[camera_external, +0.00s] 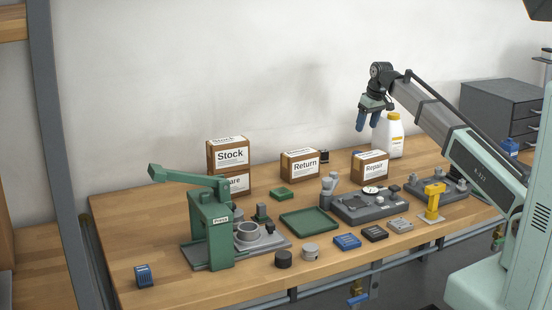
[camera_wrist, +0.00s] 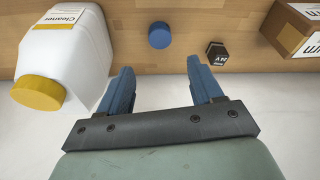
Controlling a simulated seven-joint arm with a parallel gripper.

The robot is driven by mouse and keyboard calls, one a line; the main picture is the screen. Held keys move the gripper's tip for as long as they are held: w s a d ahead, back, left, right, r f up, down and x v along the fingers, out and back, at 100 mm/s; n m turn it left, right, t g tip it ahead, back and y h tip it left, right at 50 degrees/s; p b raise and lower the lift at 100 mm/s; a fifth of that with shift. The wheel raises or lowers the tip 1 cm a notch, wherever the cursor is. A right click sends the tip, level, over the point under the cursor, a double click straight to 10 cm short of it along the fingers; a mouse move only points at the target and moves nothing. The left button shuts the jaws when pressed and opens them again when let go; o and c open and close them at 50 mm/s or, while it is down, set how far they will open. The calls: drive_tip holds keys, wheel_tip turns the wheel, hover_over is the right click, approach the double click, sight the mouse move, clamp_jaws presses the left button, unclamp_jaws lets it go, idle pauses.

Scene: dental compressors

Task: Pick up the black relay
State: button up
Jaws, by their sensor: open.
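The black relay (camera_wrist: 216,53) is a small dark cube with a white "24 V" marking, upper right of centre in the wrist view. It stands on the wooden bench beside a cardboard box. In the external view a small black block (camera_external: 324,156) just right of the Return box appears to be the same relay, partly hidden by that box. My gripper (camera_external: 368,122) has blue fingers, is open and empty, and hangs high above the back of the bench, right of the relay. In the wrist view the fingertips (camera_wrist: 158,75) are spread apart, with the relay outside them to the right.
A white cleaner bottle (camera_wrist: 62,50) with a yellow cap stands close to my gripper; it also shows externally (camera_external: 389,138). A blue round object (camera_wrist: 159,35) lies on the bench. The Return box (camera_external: 300,166) and Repair box (camera_external: 369,168) flank the relay. The wall is behind.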

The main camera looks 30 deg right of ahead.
drive_tip(key=m+g+y, duration=0.3)
drive_tip(key=m+y, duration=0.1)
drive_tip(key=m, duration=1.7)
approach(324, 151)
drive_tip(key=x, duration=0.5)
drive_tip(key=shift+a, duration=0.35)
drive_tip(key=shift+d+x, duration=0.2)
drive_tip(key=shift+x, duration=1.15)
drive_tip(key=shift+d+x, duration=0.15)
drive_tip(key=shift+x, duration=1.15)
drive_tip(key=shift+f, duration=0.1)
